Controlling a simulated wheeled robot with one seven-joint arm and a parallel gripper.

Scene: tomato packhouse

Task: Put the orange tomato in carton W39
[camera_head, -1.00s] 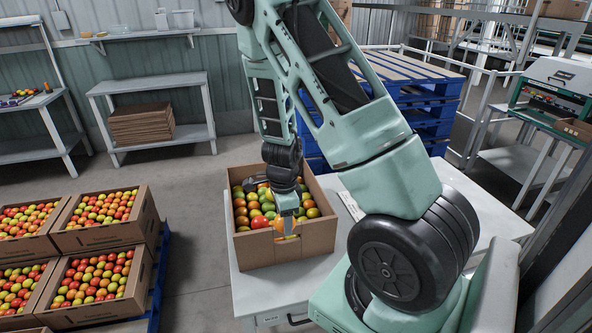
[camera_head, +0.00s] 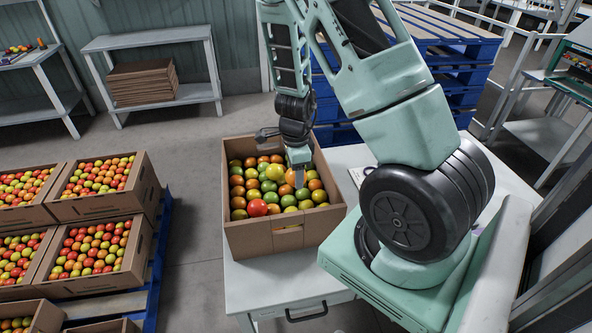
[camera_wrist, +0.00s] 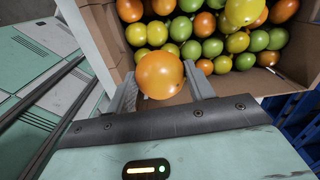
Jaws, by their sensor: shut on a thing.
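The orange tomato (camera_wrist: 160,75) is held between the two fingers of my gripper (camera_wrist: 162,84) in the wrist view. In the head view my gripper (camera_head: 298,178) is over the open carton (camera_head: 262,240) on the table, and the orange tomato (camera_head: 290,177) partly shows beside the finger. In the wrist view the held tomato appears in front of the carton's wall, with mixed tomatoes beyond it. The carton holds several layers or rows of red, orange, yellow and green tomatoes. I can read no W39 label on any carton.
Several filled cartons (camera_head: 128,258) stand on a blue pallet (camera_head: 158,262) at the left. The table (camera_head: 290,285) has clear surface in front of its carton. Blue pallets (camera_head: 467,75) are stacked behind. A shelf (camera_head: 170,105) holds flat cardboard.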

